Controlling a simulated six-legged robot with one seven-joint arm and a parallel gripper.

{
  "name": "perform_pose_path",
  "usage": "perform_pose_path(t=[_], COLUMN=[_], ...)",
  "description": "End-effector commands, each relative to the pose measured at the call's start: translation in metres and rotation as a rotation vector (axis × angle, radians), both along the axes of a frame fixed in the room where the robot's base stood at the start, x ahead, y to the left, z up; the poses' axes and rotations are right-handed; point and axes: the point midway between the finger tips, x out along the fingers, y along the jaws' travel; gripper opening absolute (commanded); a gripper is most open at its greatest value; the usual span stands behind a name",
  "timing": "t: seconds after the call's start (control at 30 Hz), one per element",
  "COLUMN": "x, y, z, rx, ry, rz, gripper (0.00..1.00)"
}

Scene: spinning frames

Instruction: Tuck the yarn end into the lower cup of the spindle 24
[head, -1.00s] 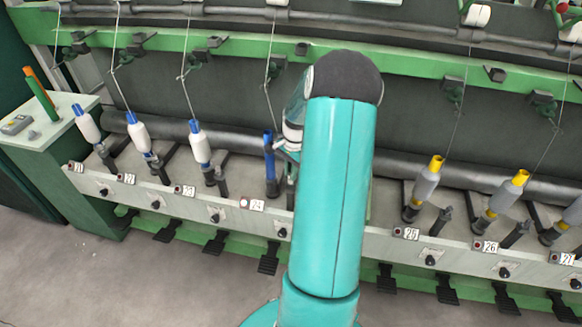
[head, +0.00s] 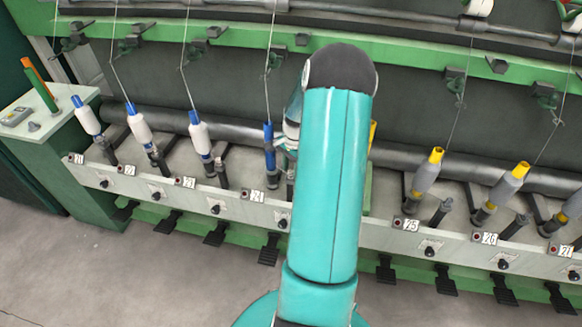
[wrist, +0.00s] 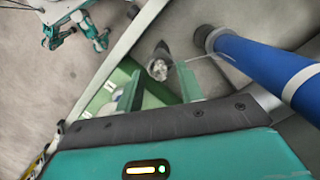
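Spindle 24 carries a bare blue tube (head: 269,145) above its number label (head: 257,196). Yarn (head: 267,90) runs down from above to the tube's top. In the wrist view the blue tube (wrist: 262,68) slants in from the right, with a dark grey ring (wrist: 204,38) at its end; I cannot tell whether this is the lower cup. My gripper (wrist: 158,90) shows two green fingers apart, beside the tube. A thin pale thread (wrist: 200,57) spans from near the right fingertip towards the tube; its loose end is not clear. In the head view my arm hides most of the gripper.
A dark cone-shaped part with a silvery end (wrist: 158,65) shows between and beyond the fingers. Spindle 23 with a white bobbin (head: 199,135) stands to the left, and spindle 25 with a grey bobbin (head: 426,172) to the right. The grey front rail (head: 330,215) runs below them.

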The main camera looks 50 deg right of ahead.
Motion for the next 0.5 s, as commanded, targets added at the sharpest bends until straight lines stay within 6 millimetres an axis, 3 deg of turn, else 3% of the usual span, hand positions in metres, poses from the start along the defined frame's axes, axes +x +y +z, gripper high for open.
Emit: perform_pose_path(t=[0.33,0.5], x=[0.000,0.000], y=[-0.001,-0.003], z=[0.003,0.022], rx=[-0.001,-0.004], ry=[0.000,-0.001], rz=[0.000,0.001], gripper=[0.40,0.40])
